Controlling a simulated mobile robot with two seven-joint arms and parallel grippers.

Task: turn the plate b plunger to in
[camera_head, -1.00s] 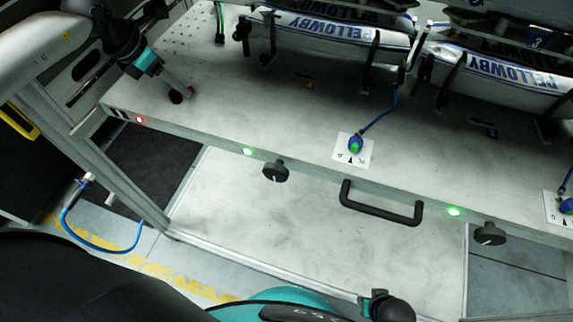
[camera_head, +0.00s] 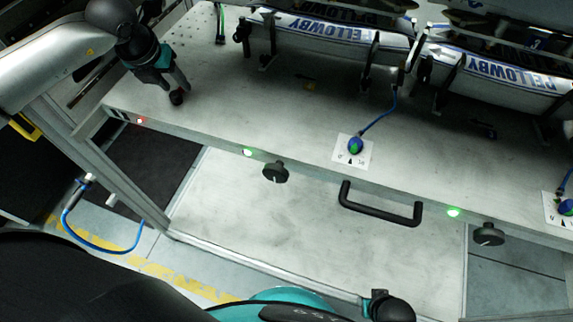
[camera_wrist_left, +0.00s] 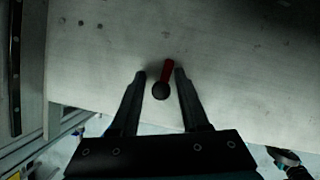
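A small plunger (camera_wrist_left: 161,88) with a red shaft and a dark round knob stands on the pale bench top. In the head view only its dark knob (camera_head: 176,98) shows clearly, near the bench's left front corner. My left gripper (camera_wrist_left: 160,75) is open, with one finger on each side of the plunger and visible gaps between. In the head view my left gripper (camera_head: 178,88) reaches down to the plunger and hides its shaft. I cannot read a letter beside the plunger. My right gripper is not in view.
The bench front edge has green lamps (camera_head: 247,152), dark knobs (camera_head: 275,172) and a black handle (camera_head: 381,204). Lettered magazines (camera_head: 335,28) fill the back. The bench between is mostly clear.

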